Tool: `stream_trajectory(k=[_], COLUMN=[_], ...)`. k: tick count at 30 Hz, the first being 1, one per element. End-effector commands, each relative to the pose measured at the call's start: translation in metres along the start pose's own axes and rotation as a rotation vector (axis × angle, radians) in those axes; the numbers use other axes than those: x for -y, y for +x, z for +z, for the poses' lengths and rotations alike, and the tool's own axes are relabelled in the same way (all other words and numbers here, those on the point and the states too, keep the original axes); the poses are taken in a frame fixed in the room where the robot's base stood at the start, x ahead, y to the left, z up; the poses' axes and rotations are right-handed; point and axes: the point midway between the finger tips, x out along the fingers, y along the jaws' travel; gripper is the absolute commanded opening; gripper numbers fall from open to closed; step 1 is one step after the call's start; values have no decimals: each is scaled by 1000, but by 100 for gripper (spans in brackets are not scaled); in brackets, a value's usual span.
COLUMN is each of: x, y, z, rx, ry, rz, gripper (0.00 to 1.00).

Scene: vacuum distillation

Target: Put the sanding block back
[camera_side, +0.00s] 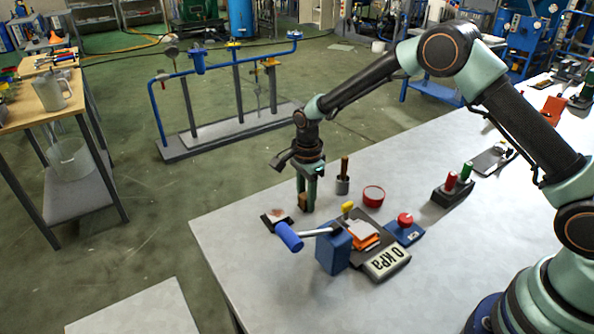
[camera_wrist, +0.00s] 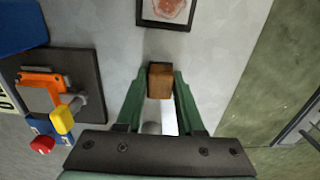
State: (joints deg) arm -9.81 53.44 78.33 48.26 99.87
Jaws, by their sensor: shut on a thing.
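The sanding block, a small brown wooden block (camera_wrist: 160,82), sits between the green fingertips of my gripper (camera_wrist: 161,90) in the wrist view. My gripper is shut on it. In the side view my gripper (camera_side: 307,205) points down near the table's far left corner, and the block (camera_side: 302,202) shows partly behind a finger. Whether the block touches the table is hard to tell. A dark square plate (camera_side: 266,221) with a pale, reddish patch lies just left of my gripper; in the wrist view the plate (camera_wrist: 144,19) is beyond the block, apart from it.
A blue box (camera_side: 333,256) with a blue-handled lever stands nearby. Beside it lies a dark base with orange parts and a "0 kPa" display (camera_side: 387,263). A pot with a brown handle (camera_side: 343,185), a red round dish (camera_side: 373,196) and a red-knobbed box (camera_side: 405,229) stand to the right.

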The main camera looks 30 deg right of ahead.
Motion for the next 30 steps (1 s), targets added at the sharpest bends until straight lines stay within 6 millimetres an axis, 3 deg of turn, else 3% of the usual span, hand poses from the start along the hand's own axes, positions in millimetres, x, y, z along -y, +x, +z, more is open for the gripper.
stream_trajectory(k=[1,3,16,30], x=[0,0,0,0], y=[1,1,-8,-96], z=[0,0,0,1], rx=[0,0,0,1], ry=[0,0,0,0], rz=[0,0,-1,-4], gripper=[44,67,67,67])
